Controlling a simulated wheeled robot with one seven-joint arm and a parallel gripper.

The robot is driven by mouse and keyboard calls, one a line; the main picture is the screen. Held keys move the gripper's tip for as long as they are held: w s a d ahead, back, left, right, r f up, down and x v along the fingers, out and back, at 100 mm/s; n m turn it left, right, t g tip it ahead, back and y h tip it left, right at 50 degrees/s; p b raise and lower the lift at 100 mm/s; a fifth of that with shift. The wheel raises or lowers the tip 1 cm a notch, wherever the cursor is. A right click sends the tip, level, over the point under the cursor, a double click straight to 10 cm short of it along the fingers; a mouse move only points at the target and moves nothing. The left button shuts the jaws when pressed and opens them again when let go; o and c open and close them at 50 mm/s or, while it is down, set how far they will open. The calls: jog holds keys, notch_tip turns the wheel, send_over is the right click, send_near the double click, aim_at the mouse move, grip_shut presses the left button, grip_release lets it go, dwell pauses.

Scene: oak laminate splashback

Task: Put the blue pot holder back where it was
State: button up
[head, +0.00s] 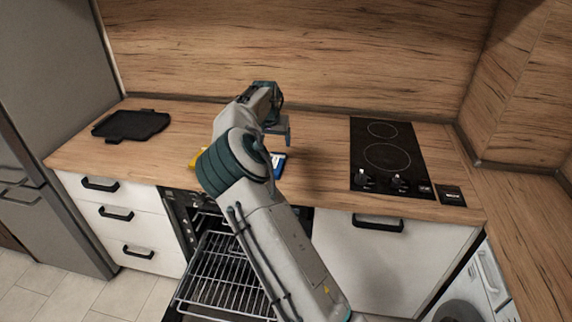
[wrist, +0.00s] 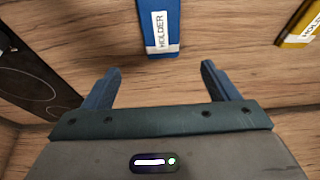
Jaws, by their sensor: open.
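The blue pot holder (wrist: 160,28) lies on the wooden counter in the wrist view, its white label reading "HOLDER". In the head view a small part of the blue pot holder (head: 279,160) shows beside my arm, which hides the rest. My gripper (wrist: 158,80) is open and empty, its two fingers apart. The pot holder lies just beyond the fingertips and is not between them. In the head view my gripper (head: 287,128) is above the counter near the pot holder.
A yellow holder (wrist: 301,25) lies to the right in the wrist view, partly hidden by my arm in the head view (head: 196,160). A black board (head: 131,125) lies at the left. A cooktop (head: 385,150) is at the right. The oven is open with its rack (head: 225,275) out.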

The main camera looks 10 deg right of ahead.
jog(key=s+d+r+m+y, duration=0.1)
jog(key=s+d+r+y, duration=0.2)
jog(key=s, duration=0.5)
jog(key=s+d+r, duration=0.3)
jog(key=s+r, duration=0.2)
jog(key=s, duration=0.4)
jog(key=s+a+n, duration=0.2)
jog(key=s, duration=1.3)
jog(key=s+a+r+n+h, duration=0.1)
jog(key=s+a+n, duration=0.1)
jog(key=s, duration=1.3)
jog(key=shift+s+a+r+n, duration=0.2)
jog(key=shift+s+a+n, duration=0.2)
jog(key=shift+n, duration=0.4)
